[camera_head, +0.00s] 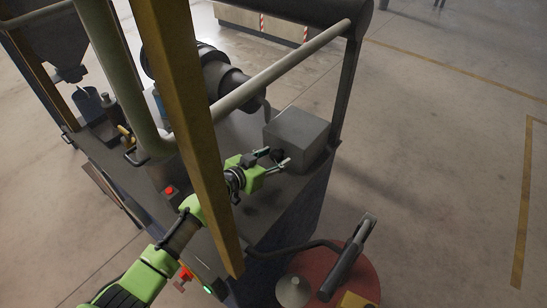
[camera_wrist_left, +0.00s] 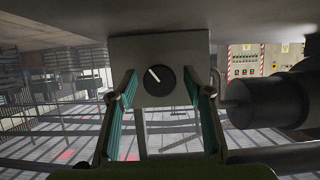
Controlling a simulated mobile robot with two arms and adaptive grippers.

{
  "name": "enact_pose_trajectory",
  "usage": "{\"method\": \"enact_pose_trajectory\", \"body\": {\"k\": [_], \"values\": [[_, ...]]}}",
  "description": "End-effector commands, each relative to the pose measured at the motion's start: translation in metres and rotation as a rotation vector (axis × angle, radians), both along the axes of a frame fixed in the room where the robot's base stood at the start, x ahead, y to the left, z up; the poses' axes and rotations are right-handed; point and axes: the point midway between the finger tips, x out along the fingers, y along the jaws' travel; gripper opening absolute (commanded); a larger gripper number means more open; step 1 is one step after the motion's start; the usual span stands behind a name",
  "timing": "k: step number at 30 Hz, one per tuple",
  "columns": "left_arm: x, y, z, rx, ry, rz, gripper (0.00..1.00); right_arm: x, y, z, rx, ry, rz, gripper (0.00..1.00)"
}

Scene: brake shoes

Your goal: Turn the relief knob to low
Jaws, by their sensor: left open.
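The relief knob (camera_wrist_left: 159,80) is a round black dial with a white pointer line, on the face of a grey box (camera_wrist_left: 118,48). In the left wrist view, which looks upside down, the pointer slants to the upper left. In the head view the knob (camera_head: 278,154) is a small dark shape on the grey box (camera_head: 300,128). My left gripper (camera_head: 277,160) is open in front of it. In the wrist view the fingers of my left gripper (camera_wrist_left: 160,88) stand on either side of the knob, with gaps. Any low marking is not readable. My right gripper is not in view.
The box stands on a dark machine bench (camera_head: 262,205). A yellow post (camera_head: 190,100) and a slanting grey pipe (camera_head: 280,70) cross near my left arm. A dark cylinder (camera_wrist_left: 268,103) lies beside the box. A red round base (camera_head: 365,281) with a lever stands at lower right.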

Motion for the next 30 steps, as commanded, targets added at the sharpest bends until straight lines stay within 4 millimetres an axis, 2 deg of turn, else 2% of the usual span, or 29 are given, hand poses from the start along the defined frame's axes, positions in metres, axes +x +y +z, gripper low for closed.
{"method": "enact_pose_trajectory", "body": {"k": [8,9,13,23,30], "values": [[0.001,-0.001,-0.001,0.000,0.000,0.000,0.46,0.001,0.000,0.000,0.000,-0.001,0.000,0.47],[0.001,-0.001,-0.001,0.000,0.000,0.000,0.41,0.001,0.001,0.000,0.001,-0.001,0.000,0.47],[0.001,-0.001,-0.001,0.000,0.000,0.000,0.09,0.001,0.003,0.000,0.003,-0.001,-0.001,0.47],[0.001,0.000,-0.003,-0.020,0.015,0.000,0.08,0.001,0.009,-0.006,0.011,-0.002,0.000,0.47],[0.002,0.001,-0.006,-0.120,0.080,-0.001,0.08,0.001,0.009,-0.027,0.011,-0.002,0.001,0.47]]}}
